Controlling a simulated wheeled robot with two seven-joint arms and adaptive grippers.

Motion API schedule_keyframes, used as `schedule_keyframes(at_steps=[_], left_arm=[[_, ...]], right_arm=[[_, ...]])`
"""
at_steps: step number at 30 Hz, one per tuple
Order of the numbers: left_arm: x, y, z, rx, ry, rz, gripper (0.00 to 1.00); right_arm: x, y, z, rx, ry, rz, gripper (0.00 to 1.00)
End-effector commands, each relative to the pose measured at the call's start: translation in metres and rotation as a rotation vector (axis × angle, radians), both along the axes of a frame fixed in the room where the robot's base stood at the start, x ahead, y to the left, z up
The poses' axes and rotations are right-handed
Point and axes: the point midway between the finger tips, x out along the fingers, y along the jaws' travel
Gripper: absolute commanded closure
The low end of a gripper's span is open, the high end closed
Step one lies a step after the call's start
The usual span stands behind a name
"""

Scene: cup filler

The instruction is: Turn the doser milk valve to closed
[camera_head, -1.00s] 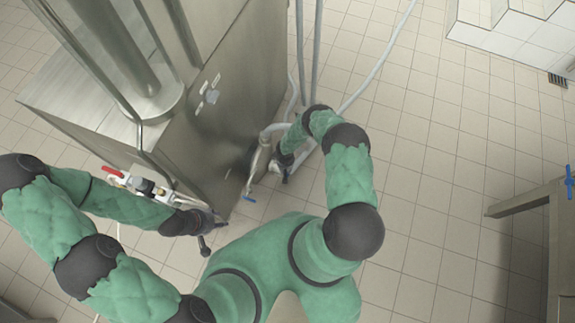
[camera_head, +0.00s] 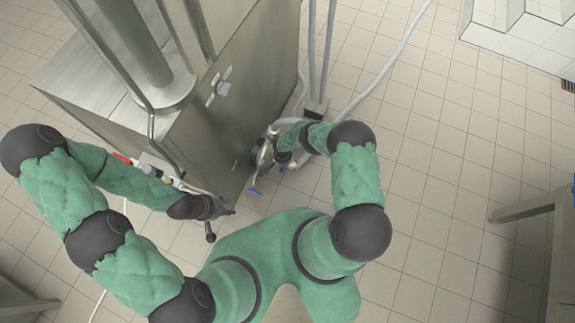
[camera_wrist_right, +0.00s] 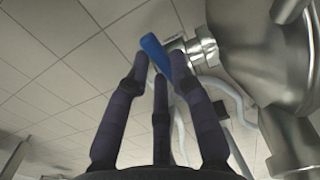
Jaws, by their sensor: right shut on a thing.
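A steel machine (camera_head: 245,125) stands at the upper left in the head view. A small blue handle (camera_head: 254,191) shows at its lower front corner. My right gripper (camera_head: 284,162) is beside that corner, its fingertips partly hidden by my arm. In the right wrist view my right gripper (camera_wrist_right: 158,75) is shut on a blue valve handle (camera_wrist_right: 152,48) on a steel pipe fitting (camera_wrist_right: 200,50). I cannot tell whether both views show the same blue handle. My left gripper (camera_head: 225,210) is low in front of the machine; its fingers are too small to judge.
A red handle (camera_head: 122,158) on a fitting shows behind my left arm. Grey hoses (camera_head: 385,65) run beside the machine. A large steel body (camera_wrist_right: 270,50) is close on the right in the wrist view. A table (camera_head: 540,207) stands at the right; the tiled floor between is clear.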

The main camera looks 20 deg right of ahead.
Motion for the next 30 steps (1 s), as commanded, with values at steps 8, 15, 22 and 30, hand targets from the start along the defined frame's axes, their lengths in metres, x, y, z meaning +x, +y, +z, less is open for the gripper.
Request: schedule_keyframes(at_steps=[8, 15, 22, 30], left_arm=[[0.0000, 0.0000, -0.0032, 0.000, 0.000, 0.000, 0.60], [0.0000, 0.0000, -0.0034, 0.000, 0.000, 0.000, 0.60], [0.0001, 0.0000, -0.0033, 0.000, 0.000, 0.000, 0.60], [0.0001, 0.0000, -0.0033, 0.000, 0.000, 0.000, 0.60]], right_arm=[[0.0047, 0.0092, -0.0007, 0.001, -0.001, -0.063, 1.00], [0.0058, 0.0107, -0.0004, 0.001, -0.002, -0.076, 1.00], [0.0060, 0.0105, -0.0003, 0.001, -0.002, -0.077, 1.00], [0.0058, 0.0103, -0.0002, 0.000, -0.001, -0.075, 0.52]])
